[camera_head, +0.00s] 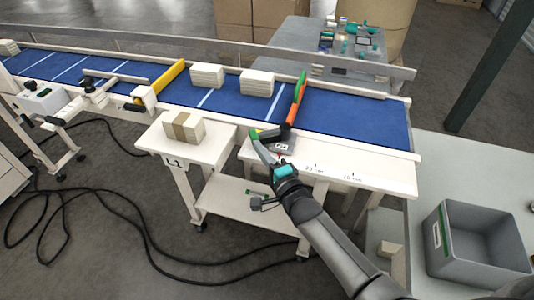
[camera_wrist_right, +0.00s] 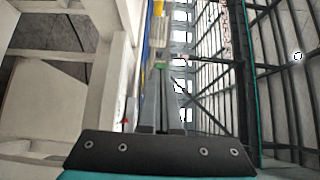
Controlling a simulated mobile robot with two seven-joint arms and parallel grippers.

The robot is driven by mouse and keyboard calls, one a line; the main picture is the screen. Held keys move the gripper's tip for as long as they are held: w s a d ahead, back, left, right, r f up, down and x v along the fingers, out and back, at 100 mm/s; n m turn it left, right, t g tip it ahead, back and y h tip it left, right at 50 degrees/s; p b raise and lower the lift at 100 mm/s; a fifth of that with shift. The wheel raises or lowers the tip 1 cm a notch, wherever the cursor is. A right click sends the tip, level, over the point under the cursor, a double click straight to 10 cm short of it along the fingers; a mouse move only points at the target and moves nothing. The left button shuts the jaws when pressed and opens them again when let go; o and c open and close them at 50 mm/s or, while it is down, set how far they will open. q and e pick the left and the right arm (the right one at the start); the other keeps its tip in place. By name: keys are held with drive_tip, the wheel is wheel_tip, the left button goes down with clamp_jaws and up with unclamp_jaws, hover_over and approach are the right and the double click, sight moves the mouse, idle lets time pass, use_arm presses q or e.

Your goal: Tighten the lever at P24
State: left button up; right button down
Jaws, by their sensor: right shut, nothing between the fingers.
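The guide arm (camera_head: 299,98), orange with a green end, lies across the right part of the blue belt. Its dark clamp (camera_head: 283,146), with a pale label, sits at the conveyor's near edge. A dark bar-like part (camera_head: 270,133) there may be the lever; I cannot tell for sure. My right gripper (camera_head: 258,144) is shut and empty, reaching up-left beside the clamp. Whether it touches the clamp is unclear. In the right wrist view its fingers (camera_wrist_right: 160,115) are close together, pointing along the conveyor side. No P24 mark is readable. My left gripper is out of view.
Stacks of cardboard (camera_head: 257,83) lie on the belt (camera_head: 350,115), with a yellow guide arm (camera_head: 160,84) farther left. A white cart (camera_head: 215,142) labelled L1 carries a bundle (camera_head: 184,127). A grey bin (camera_head: 478,240) stands at the right. Cables cross the floor.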

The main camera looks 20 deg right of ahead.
drive_tip(key=shift+w+a+m+h, duration=0.3)
drive_tip(key=shift+w+a+h, duration=0.1)
drive_tip(key=shift+w+h, duration=0.15)
drive_tip(key=shift+w+a+m+h+b, duration=0.25)
drive_tip(key=shift+w+m+h, duration=0.25)
drive_tip(key=shift+m+h, duration=0.3)
drive_tip(key=shift+n, duration=0.3)
drive_tip(key=shift+w+b, duration=1.1)
drive_tip(key=shift+w, duration=0.95)
